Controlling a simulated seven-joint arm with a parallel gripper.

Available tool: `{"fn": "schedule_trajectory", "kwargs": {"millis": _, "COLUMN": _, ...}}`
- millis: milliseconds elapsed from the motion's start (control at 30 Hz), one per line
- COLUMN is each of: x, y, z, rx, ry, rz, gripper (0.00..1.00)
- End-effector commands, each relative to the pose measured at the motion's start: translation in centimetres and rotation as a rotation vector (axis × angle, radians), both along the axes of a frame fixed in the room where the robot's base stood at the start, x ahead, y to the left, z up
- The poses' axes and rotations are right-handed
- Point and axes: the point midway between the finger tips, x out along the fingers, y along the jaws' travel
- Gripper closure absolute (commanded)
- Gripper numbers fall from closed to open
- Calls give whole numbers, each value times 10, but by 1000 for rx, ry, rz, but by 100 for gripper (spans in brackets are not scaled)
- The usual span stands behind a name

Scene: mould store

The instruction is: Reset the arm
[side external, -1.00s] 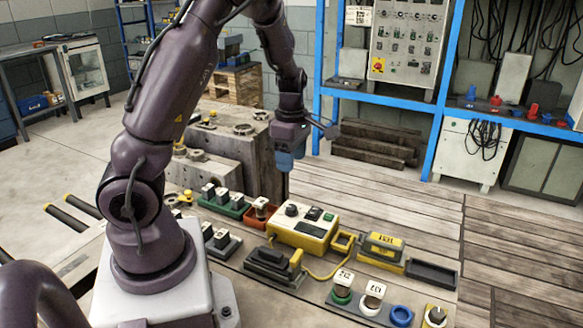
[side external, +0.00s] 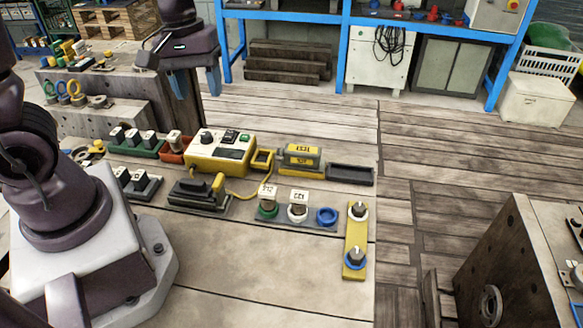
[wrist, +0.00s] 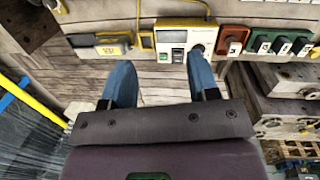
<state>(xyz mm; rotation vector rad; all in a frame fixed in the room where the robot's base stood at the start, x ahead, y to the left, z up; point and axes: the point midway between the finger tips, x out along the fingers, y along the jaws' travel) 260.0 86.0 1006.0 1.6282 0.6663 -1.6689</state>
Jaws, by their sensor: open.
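My gripper (side external: 196,84) hangs at the upper left in the side external view, beyond the control box. Its two blue fingers point down and stand apart. In the wrist view my gripper (wrist: 158,65) is open, with nothing between its fingers. The yellow and white control box (side external: 220,152) stands on the worktop (side external: 260,255); it also shows past the fingertips in the wrist view (wrist: 172,38). The fingers appear clear of it.
Near the box are a green holder (side external: 135,149) with several stamps, a yellow test block (side external: 301,157), a black tray (side external: 350,174) and a yellow plate (side external: 355,237) with two knobs. A heavy metal block (side external: 115,115) stands behind. The worktop's front is bare.

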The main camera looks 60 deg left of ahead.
Motion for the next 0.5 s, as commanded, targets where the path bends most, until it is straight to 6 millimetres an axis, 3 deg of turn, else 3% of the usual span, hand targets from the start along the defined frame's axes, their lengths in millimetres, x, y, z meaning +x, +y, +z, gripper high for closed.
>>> {"fn": "schedule_trajectory", "kwargs": {"millis": 100, "x": -14, "y": -32, "z": 32, "rx": 39, "ry": -126, "rz": -332, "gripper": 45}}
{"fn": "schedule_trajectory", "kwargs": {"millis": 233, "x": -33, "y": -58, "z": 60, "rx": 133, "ry": -244, "rz": -624, "gripper": 45}}
{"fn": "schedule_trajectory", "kwargs": {"millis": 333, "x": -47, "y": -71, "z": 77, "rx": 220, "ry": -324, "rz": -765, "gripper": 45}}
{"fn": "schedule_trajectory", "kwargs": {"millis": 500, "x": -61, "y": -84, "z": 98, "rx": 323, "ry": -427, "rz": -841, "gripper": 45}}
